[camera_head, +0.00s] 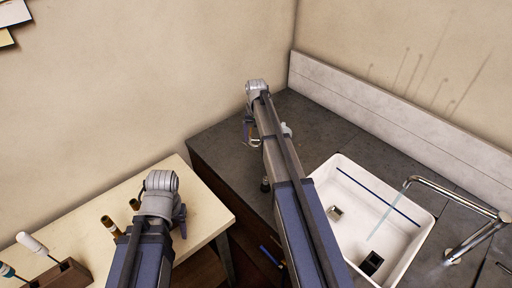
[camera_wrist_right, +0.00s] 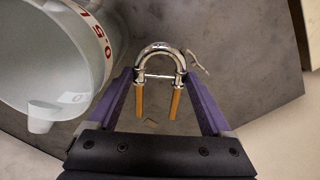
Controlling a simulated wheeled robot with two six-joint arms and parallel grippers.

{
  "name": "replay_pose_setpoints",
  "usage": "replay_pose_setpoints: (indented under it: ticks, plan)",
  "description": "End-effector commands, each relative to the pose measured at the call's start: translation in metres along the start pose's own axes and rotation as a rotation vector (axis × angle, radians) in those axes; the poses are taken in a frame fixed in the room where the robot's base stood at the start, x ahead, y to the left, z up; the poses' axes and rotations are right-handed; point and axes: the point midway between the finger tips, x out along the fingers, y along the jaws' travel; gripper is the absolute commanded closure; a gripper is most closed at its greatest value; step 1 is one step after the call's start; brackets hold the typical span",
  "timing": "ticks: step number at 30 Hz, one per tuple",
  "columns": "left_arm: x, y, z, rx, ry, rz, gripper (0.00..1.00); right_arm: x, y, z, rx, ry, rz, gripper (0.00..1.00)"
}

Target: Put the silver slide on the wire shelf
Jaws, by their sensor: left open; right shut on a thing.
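The silver slide (camera_wrist_right: 163,48) is a shiny U-shaped tube with a crossbar and two brass-coloured legs. In the right wrist view it sits between the purple fingers of my right gripper (camera_wrist_right: 161,80), which is shut on it, with the bend pointing away from the wrist. In the head view my right gripper (camera_head: 249,130) is over the far left part of the dark counter, and the slide is mostly hidden. My left gripper (camera_head: 181,222) is open over the right part of the pale table. No wire shelf shows in either view.
A translucent measuring jug (camera_wrist_right: 62,62) with red markings stands close left of the right gripper. A white sink (camera_head: 345,167) with a running tap (camera_head: 450,190) is set in the dark counter (camera_head: 222,137). The pale table (camera_head: 85,228) holds brass-coloured tubes (camera_head: 110,225) and a wooden tool block (camera_head: 68,276).

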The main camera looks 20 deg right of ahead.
Motion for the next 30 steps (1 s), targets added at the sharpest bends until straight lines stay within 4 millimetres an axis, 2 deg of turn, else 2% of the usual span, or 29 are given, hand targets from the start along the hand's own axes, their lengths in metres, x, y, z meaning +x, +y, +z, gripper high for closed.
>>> replay_pose_setpoints:
  ticks: [10,24,25,28,30]
  plan:
    - [0.043,0.004,-0.003,-0.001,0.000,0.000,0.52,0.043,0.000,0.000,0.000,0.000,0.000,0.74]
    - [0.048,0.005,-0.003,0.000,0.000,0.000,0.52,0.048,0.000,0.000,0.000,0.000,0.000,0.74]
    - [0.047,0.004,-0.003,0.000,0.000,0.000,0.52,0.047,0.000,0.000,0.000,0.000,0.000,0.14]
    - [0.046,0.004,-0.003,0.000,0.000,0.000,0.52,0.046,0.000,0.000,0.000,0.000,0.000,0.04]
    - [0.046,0.004,-0.003,0.000,0.000,0.000,0.52,0.046,0.000,0.000,0.000,0.000,0.000,0.04]
